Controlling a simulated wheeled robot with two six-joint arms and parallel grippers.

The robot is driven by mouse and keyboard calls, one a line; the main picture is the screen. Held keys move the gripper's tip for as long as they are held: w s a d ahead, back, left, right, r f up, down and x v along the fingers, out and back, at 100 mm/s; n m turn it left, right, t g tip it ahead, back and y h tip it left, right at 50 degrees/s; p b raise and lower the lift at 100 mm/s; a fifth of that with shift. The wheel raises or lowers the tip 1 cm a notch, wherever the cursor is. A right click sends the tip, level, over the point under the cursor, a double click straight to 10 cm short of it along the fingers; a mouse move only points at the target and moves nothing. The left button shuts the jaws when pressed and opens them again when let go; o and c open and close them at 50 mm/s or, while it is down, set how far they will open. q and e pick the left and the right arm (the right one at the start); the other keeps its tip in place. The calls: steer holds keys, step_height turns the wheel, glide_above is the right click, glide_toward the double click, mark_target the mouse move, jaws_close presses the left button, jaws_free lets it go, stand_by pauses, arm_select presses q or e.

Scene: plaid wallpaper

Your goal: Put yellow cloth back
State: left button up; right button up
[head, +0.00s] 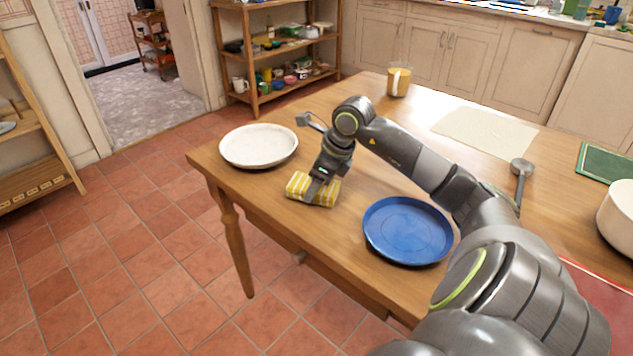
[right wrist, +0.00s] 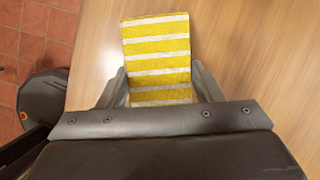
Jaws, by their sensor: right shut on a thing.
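The yellow cloth (head: 300,188), folded and striped yellow and white, is at the left front edge of the wooden table (head: 300,230). My right gripper (head: 321,190) reaches down over it and is shut on it. In the right wrist view the cloth (right wrist: 156,50) lies between the two fingers (right wrist: 160,88), with its far part sticking out past them. I cannot tell whether the cloth touches the table. My left gripper does not show.
A white plate (head: 259,146) is just behind the cloth, and a blue plate (head: 407,231) is to its right. A glass with a yellow drink (head: 398,80), a pale mat (head: 486,132), a ladle-like tool (head: 521,168) and a white pot (head: 616,210) are farther off.

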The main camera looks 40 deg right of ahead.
steer(key=shift+f, duration=0.1)
steer(key=o, duration=0.9)
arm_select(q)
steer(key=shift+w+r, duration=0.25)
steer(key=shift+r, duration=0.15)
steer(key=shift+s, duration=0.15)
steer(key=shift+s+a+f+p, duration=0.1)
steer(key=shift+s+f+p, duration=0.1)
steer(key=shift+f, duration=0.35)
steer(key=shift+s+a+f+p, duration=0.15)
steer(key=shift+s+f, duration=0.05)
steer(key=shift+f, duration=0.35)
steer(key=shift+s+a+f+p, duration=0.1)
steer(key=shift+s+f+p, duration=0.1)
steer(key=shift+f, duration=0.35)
arm_select(e)
steer(key=shift+v, duration=6.15)
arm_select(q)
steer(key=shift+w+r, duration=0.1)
